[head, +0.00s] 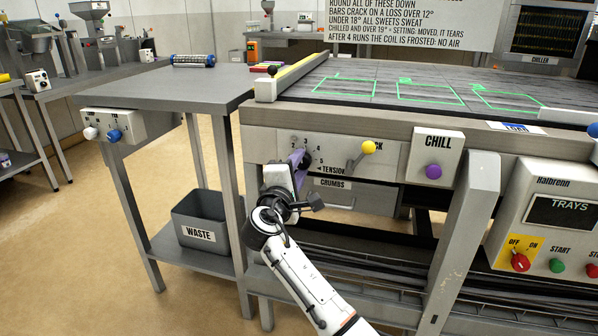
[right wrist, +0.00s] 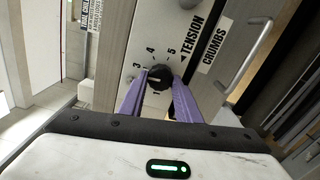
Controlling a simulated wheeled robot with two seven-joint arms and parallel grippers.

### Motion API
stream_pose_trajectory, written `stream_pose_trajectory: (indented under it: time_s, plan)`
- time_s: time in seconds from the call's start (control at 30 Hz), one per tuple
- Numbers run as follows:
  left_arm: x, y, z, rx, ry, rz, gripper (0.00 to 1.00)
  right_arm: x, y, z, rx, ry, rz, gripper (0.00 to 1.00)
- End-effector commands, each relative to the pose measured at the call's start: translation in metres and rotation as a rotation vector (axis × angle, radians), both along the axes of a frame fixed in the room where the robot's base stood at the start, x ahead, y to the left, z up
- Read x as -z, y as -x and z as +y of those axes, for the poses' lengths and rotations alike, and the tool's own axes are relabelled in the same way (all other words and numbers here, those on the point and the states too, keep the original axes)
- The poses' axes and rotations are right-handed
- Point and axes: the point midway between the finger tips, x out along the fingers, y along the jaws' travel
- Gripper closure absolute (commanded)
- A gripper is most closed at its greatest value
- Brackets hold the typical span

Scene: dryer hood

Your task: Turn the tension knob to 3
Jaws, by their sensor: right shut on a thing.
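The tension knob (right wrist: 158,77) is a round black knob on a pale panel, with the numbers 3, 4 and 5 and the word TENSION beside it in the right wrist view. A small light mark shows on its left side, below the 3; the exact setting is hard to tell. My right gripper (right wrist: 160,88) has its two purple fingers on either side of the knob, shut on it. In the head view my right gripper (head: 300,160) is at the dial panel (head: 264,143) and hides most of the knob. My left gripper is not in view.
A yellow-tipped lever (head: 368,147) sticks out right of the dial, then a purple CHILL button (head: 433,171). The CRUMBS drawer (head: 338,193) is just below. A WASTE bin (head: 198,222) stands on the lower shelf to the left. A table leg (head: 462,240) rises right of my arm.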

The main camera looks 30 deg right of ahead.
Motion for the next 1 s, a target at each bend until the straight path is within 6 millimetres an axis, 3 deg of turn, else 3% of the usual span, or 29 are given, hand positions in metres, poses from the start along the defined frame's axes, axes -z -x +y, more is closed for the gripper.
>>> stream_pose_trajectory:
  time_s: [0.73,0.77,0.8,0.87,1.0]
  plan:
    - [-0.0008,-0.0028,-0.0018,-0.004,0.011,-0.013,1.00,0.0012,-0.0001,0.0013,-0.002,-0.058,-0.063,0.92]
    - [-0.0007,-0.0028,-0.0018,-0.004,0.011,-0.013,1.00,0.0012,-0.0001,0.0013,-0.002,-0.058,-0.063,0.65]
    - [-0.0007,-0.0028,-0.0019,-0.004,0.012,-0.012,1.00,0.0011,-0.0001,0.0013,-0.002,-0.058,-0.063,0.58]
    - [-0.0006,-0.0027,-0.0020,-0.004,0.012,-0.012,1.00,0.0009,-0.0001,0.0011,-0.002,-0.058,-0.063,0.51]
    - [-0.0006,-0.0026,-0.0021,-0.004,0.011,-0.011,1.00,0.0004,-0.0001,0.0007,-0.001,-0.057,-0.063,0.51]
